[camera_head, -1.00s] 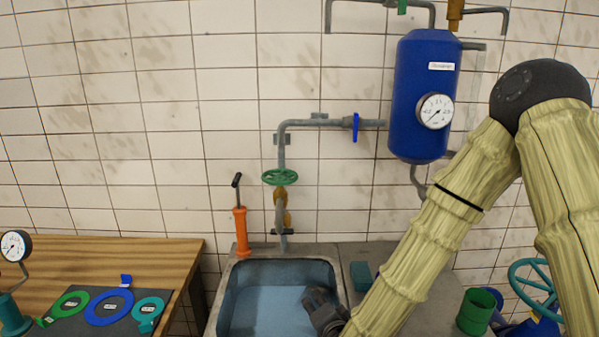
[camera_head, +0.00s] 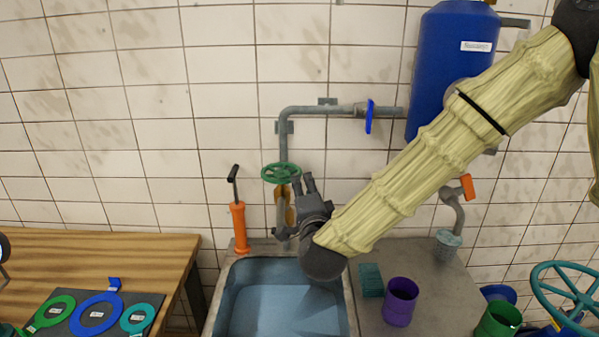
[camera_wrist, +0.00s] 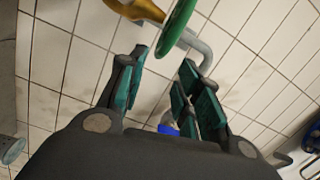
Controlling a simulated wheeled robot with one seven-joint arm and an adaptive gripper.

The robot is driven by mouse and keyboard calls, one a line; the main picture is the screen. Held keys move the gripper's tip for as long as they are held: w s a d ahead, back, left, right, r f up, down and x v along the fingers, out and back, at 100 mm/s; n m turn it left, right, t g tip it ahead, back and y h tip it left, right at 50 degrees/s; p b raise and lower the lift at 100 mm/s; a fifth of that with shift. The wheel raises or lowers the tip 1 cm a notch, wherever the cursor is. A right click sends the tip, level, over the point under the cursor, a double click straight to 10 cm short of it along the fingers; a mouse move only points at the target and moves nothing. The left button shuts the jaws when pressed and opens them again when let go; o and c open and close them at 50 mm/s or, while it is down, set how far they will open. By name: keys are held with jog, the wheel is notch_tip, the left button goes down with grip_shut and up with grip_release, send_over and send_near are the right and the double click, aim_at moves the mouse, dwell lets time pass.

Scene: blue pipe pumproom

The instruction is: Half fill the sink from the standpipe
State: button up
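The sink (camera_head: 219,310) has a grey rim and a bluish inside; I cannot tell how much water is in it. The grey standpipe (camera_head: 300,111) rises behind it, with a green handwheel (camera_head: 281,172) and a brass valve body (camera_head: 290,214) below that. The handwheel also shows at the top of the wrist view (camera_wrist: 178,28), with brass and grey pipe nearby. My gripper (camera_head: 304,183) is raised, just right of the handwheel and apart from it. In the wrist view its teal-padded fingers (camera_wrist: 165,82) are spread with nothing between them. My forearm hides part of the counter and wall.
A blue valve lever (camera_head: 369,116) sits on the upper pipe, left of a blue tank (camera_head: 452,75). An orange hand pump (camera_head: 239,225) stands left of the standpipe. A teal sponge (camera_head: 371,281) and purple cup (camera_head: 400,302) are on the right counter. A wooden table (camera_head: 120,258) is left.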

aim_at(300, 174)
jog(key=w, duration=0.1)
jog(key=w+p, duration=0.1)
jog(key=w, duration=0.3)
jog(key=shift+w+a+p, duration=0.25)
jog(key=shift+a+p, duration=0.05)
jog(key=shift+p, duration=0.1)
jog(key=shift+w+a+f+p, duration=0.15)
jog(key=shift+w+p, duration=0.15)
jog(key=shift+w, duration=0.75)
grip_shut()
